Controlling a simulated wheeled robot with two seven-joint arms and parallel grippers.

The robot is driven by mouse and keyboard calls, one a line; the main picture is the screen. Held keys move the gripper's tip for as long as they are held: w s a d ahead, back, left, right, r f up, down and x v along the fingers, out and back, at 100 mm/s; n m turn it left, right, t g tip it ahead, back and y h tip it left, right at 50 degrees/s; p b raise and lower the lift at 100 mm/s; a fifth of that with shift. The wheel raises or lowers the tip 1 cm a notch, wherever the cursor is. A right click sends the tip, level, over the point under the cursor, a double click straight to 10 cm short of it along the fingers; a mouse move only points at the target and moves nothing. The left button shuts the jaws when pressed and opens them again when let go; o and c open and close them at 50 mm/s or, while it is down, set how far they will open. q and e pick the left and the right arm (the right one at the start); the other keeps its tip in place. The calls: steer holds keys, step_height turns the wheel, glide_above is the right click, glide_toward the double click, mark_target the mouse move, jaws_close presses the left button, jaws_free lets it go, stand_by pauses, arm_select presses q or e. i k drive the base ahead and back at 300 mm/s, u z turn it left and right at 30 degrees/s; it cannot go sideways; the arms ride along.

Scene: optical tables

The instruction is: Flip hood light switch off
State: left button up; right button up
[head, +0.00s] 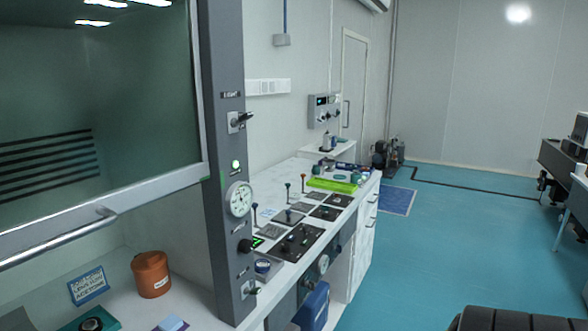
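The hood light switch (239,121) is a small toggle on a pale plate, on the grey front post (221,150) of the fume hood. A small label (232,95) above it appears to read LIGHT. Its dark lever sticks out to the right and slightly up; I cannot tell from this whether it is on or off. A round green indicator (236,165) glows below the switch.
Below the indicator are a round gauge (238,199), a dark knob (244,245) and another lever (250,291). The hood's glass sash (95,100) is partly raised, with an orange container (151,274) inside. Open teal floor (440,240) lies to the right.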

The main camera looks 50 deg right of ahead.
mark_target(245, 116)
steer(key=z, duration=1.5)
steer(key=i, duration=0.35)
steer(key=u, duration=0.25)
